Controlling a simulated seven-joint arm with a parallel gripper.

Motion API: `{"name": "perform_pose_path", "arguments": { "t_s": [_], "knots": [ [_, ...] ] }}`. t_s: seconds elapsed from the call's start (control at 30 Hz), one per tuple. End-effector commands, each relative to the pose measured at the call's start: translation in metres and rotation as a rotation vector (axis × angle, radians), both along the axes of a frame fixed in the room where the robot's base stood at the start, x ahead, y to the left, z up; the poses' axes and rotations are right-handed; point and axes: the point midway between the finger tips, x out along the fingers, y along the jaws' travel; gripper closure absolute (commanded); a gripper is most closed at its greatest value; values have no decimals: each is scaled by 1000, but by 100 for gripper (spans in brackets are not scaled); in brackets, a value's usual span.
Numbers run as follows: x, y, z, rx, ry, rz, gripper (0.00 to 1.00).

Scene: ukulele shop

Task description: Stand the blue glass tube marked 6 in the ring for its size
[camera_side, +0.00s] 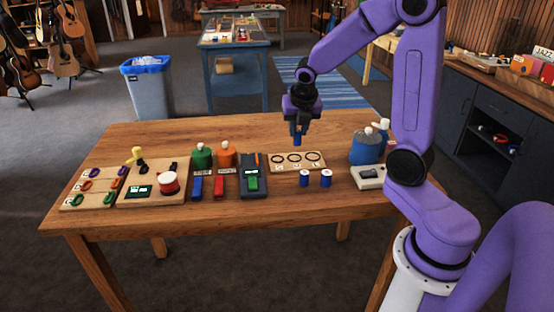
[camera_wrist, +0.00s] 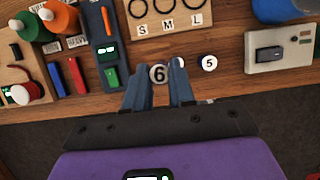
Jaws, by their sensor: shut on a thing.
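My gripper (camera_side: 297,123) is shut on a blue tube (camera_side: 297,139) and holds it upright in the air. In the wrist view the tube's white top, marked 6 (camera_wrist: 158,73), shows between the fingers of my gripper (camera_wrist: 160,80). The ring board (camera_side: 313,165) lies flat on the table with three dark rings in a row. In the wrist view the ring board (camera_wrist: 150,30) reads S, M, L from left to right. Two blue tubes (camera_side: 304,179) (camera_side: 326,178) stand on the table in front of it. One is marked 5 (camera_wrist: 208,63); the other's top is mostly hidden by a finger.
A black device (camera_side: 253,185) stands left of the ring board. A blue jar (camera_side: 366,148) and a pale box with a dark window (camera_side: 369,177) stand right. More boards and jars fill the left side. Bare wood lies along the table's front (camera_side: 260,212).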

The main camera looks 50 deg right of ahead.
Motion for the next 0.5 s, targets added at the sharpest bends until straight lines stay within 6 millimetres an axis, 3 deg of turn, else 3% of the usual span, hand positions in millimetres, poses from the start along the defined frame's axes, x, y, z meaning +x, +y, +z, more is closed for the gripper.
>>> {"name": "perform_pose_path", "arguments": {
  "t_s": [0.3, 0.5],
  "knots": [
    [-14, -12, -1, -1, 2, 153, 100],
    [3, -19, -10, 0, 6, 164, 100]
  ]
}}
